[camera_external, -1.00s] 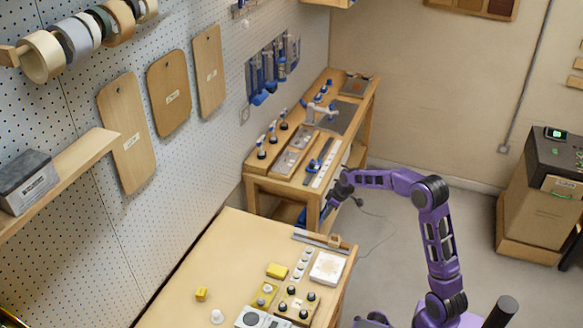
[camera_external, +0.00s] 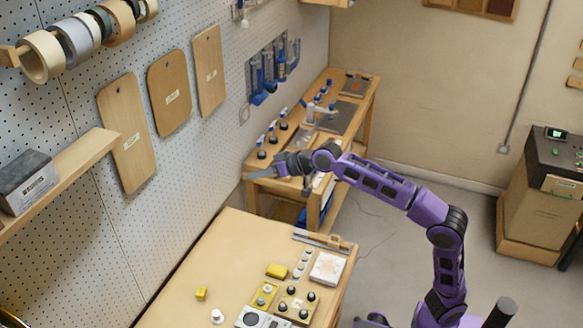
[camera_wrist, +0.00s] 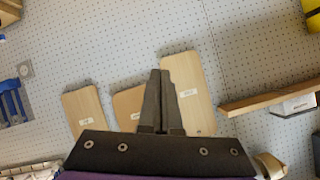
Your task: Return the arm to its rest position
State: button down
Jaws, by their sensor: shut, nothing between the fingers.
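My purple arm reaches from the lower right across the gap between the two benches in the external view. My gripper (camera_external: 262,174) is at its far end, above the near end of the back bench (camera_external: 258,187), pointing left toward the pegboard. In the wrist view my gripper (camera_wrist: 160,75) has its two dark fingers together with nothing between them. Behind the fingers are the wooden boards on the pegboard, such as the tall board (camera_wrist: 190,95). The arm hides part of the back bench top.
The near bench (camera_external: 205,260) holds yellow blocks (camera_external: 277,270), a white tray (camera_external: 327,268) and knobbed parts. The pegboard (camera_external: 215,120) carries boards, tape rolls and blue tools. A shelf (camera_external: 70,180) juts out at left. A dark-topped cabinet (camera_external: 545,195) stands at right. Floor between is clear.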

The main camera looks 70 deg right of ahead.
jog(key=s+a+r+m+t+y, duration=0.2)
jog(key=s+a+r+y, duration=0.2)
jog(key=s+a+r, duration=0.55)
jog(key=s+a+r+m+t+y, duration=0.15)
jog(key=s+a+r+y, duration=0.25)
jog(key=r, duration=1.1)
jog(key=w+d+f+m+g, duration=0.15)
jog(key=d+f, duration=0.25)
jog(key=f, duration=0.6)
jog(key=d+f+g, duration=0.3)
jog(key=d+f, duration=0.1)
jog(key=f, duration=0.6)
jog(key=s+d+f+n+g+h, duration=0.3)
jog(key=s+d+f+n+h, duration=0.1)
jog(key=s+f, duration=0.9)
jog(key=s+d+f+n+g+h+p, duration=0.1)
jog(key=s+d+f+n+h, duration=0.3)
jog(key=s+f, duration=0.9)
notch_tip(320, 180, down, 6)
jog(key=shift+f+n+g+h, duration=0.1)
jog(key=shift+n+g+h, duration=0.3)
jog(key=shift+g, duration=0.5)
